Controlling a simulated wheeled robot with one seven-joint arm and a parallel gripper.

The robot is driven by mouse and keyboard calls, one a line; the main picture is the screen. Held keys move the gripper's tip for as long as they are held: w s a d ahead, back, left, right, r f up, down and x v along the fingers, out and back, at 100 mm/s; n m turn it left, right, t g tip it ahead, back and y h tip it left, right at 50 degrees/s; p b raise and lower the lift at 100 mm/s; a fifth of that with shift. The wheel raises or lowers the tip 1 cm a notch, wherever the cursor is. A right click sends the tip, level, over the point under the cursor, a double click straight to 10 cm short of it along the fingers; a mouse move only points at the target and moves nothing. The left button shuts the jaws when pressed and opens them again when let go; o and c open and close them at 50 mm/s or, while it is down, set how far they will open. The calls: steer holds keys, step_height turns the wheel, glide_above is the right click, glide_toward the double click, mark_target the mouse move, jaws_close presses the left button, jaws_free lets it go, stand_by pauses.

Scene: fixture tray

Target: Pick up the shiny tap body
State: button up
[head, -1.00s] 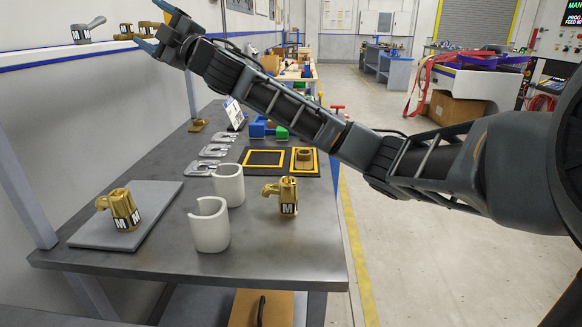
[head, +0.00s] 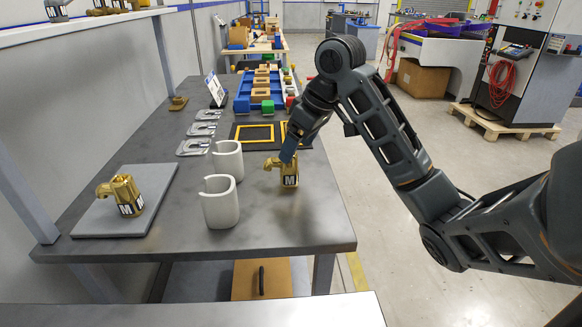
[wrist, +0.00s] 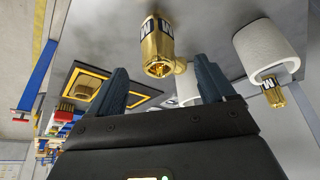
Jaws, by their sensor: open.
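A shiny gold tap body (head: 288,175) with a black-and-white M label stands upright on the right part of the grey table. My gripper (head: 288,154) is at its top in the head view and hides part of it. In the wrist view, my open gripper (wrist: 160,66) has a finger on each side of the gold tap body (wrist: 155,48), with gaps visible and nothing held. Another gold tap body (head: 127,196), also labelled M, stands on a grey pad (head: 90,221) at the left; it shows small in the wrist view (wrist: 272,93).
Two white open-sided sleeves (head: 220,206) (head: 228,162) stand left of the tap body. Yellow-framed black plates (head: 254,134), grey clamps (head: 198,130) and a blue rack (head: 243,92) lie behind. A shelf (head: 95,28) at upper left holds more taps. The front right tabletop is clear.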

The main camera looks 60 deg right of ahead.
mark_target(288, 166)
steer(key=x, duration=0.1)
steer(key=b+x, duration=0.1)
steer(key=shift+s+a+f, duration=0.1)
steer(key=shift+f, duration=0.3)
steer(key=shift+d+b+x, duration=0.15)
steer(key=shift+b+x, duration=0.2)
steer(key=shift+x, duration=0.95)
steer(key=shift+d+b+x, duration=0.1)
steer(key=shift+b+x, duration=0.25)
steer(key=shift+x, duration=0.95)
steer(key=shift+r, duration=0.1)
steer(key=shift+c, duration=0.3)
jaws_close()
